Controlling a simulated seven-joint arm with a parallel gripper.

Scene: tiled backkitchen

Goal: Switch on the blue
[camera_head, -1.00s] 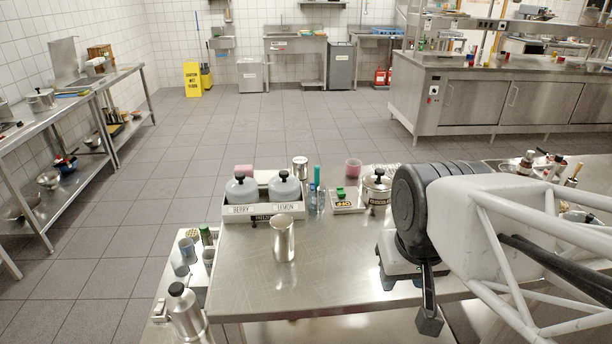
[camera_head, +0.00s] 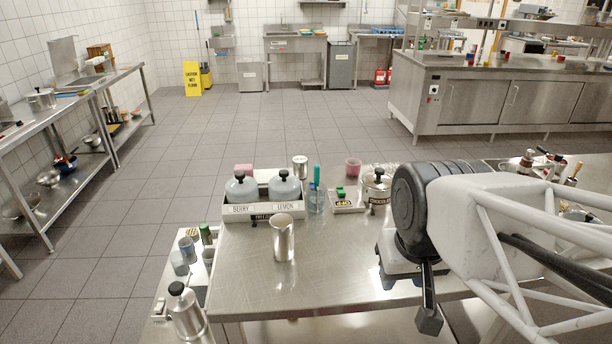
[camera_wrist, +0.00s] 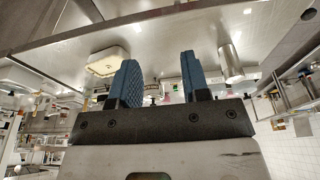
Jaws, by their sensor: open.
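My gripper (camera_wrist: 159,64) shows in the wrist view with its two blue ribbed fingers wide apart and nothing between them. My arm reaches over the right of the steel table (camera_head: 330,265) in the head view, where the fingers cannot be made out. No switch that is plainly blue stands out. A small green piece (camera_head: 340,193) sits on a pale labelled block behind the table's middle; I cannot tell whether it is a switch. A clear bluish bottle (camera_head: 316,203) with a teal top stands left of it.
A tray (camera_head: 247,214) labelled BERRY and LEMON holds two lidded pots. A steel cup (camera_head: 284,240) stands before it. A lidded CHOCOLATE pot (camera_head: 376,190) stands right of the block. The front-middle tabletop is clear. A lower shelf at left holds a flask (camera_head: 184,314).

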